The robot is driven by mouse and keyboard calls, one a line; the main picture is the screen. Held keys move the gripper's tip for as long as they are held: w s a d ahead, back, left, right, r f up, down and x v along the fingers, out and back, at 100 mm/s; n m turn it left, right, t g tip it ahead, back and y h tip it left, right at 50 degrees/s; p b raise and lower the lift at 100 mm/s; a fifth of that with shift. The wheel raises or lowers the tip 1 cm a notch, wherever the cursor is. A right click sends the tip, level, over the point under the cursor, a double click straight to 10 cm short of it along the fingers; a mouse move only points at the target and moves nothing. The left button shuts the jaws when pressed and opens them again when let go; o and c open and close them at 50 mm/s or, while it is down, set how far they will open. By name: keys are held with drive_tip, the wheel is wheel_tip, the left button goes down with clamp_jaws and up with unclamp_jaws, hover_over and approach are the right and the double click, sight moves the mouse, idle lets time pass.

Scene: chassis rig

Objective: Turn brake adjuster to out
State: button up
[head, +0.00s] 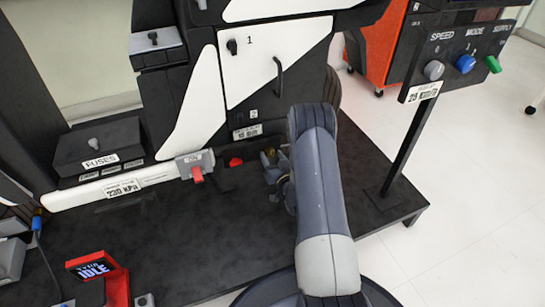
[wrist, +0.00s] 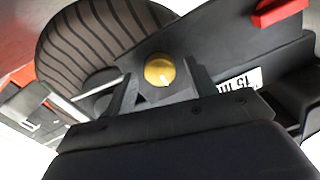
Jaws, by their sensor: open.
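A round brass-yellow knob (wrist: 160,70), which I take for the brake adjuster, sits on a dark block in the wrist view, with a small pale mark on its face. My gripper (wrist: 159,76) is open, its two dark fingers on either side of the knob. I see a gap on each side, and cannot tell whether either finger touches it. In the head view my gripper (head: 274,172) is at the low front of the chassis, partly hidden by my arm. Only a bit of the brass knob (head: 269,153) shows there. No "out" marking is readable.
A ribbed tyre (wrist: 85,50) is close beside my gripper. A red part (wrist: 275,12) and a white label (wrist: 240,80) are at right. In the head view, a red-handled lever (head: 196,172) and a red knob (head: 235,162) lie left of my gripper. A control post (head: 405,150) stands right.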

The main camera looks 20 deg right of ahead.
drive_tip(key=s+p, duration=0.3)
drive_tip(key=s, duration=0.7)
drive_tip(key=shift+s, duration=0.2)
drive_tip(key=w+b, duration=0.3)
drive_tip(key=w, duration=0.7)
drive_tip(key=shift+w, duration=0.35)
drive_tip(key=shift+w+m, duration=0.1)
drive_tip(key=shift+m, duration=0.2)
